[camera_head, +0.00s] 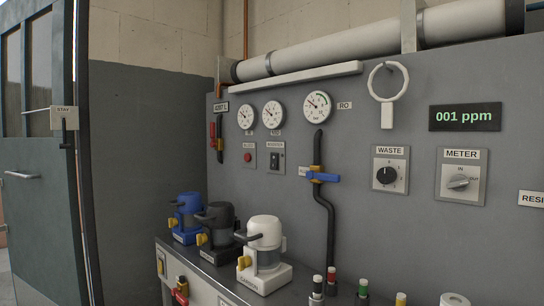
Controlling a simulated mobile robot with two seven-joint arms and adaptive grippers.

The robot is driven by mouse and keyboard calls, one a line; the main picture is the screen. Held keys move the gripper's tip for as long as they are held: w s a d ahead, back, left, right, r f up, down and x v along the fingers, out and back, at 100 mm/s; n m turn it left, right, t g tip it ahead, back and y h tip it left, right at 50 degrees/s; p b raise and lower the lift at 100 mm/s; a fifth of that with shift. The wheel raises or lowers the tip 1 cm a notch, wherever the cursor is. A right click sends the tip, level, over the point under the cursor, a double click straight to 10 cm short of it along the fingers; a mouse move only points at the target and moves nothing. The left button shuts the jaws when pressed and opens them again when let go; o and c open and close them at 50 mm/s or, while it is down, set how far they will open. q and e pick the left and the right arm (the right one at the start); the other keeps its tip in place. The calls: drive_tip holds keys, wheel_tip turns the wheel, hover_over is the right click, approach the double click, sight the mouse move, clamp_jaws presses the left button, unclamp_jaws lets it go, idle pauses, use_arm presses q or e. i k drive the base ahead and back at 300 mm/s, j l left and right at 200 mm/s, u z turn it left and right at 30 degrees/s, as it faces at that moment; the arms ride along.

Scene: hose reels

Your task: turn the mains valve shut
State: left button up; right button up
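No label that I can read says mains. A blue lever valve (322,177) with a brass body sits on a black hose below the right gauge; its lever lies roughly level, across the hose. A small red-handled valve (212,133) hangs at the panel's left edge beside a short black pipe, its handle roughly upright. I cannot tell which of these is the mains valve. Neither of my grippers is in view.
Three gauges (273,114) are on the grey panel. A WASTE dial (387,175), a METER switch (459,183) and a "001 ppm" display (464,117) are at right. Blue, black and white pump units (265,250) stand on the ledge below. A dark door (40,180) is at left.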

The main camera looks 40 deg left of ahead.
sight(213, 144)
drive_tip(key=u, duration=1.7)
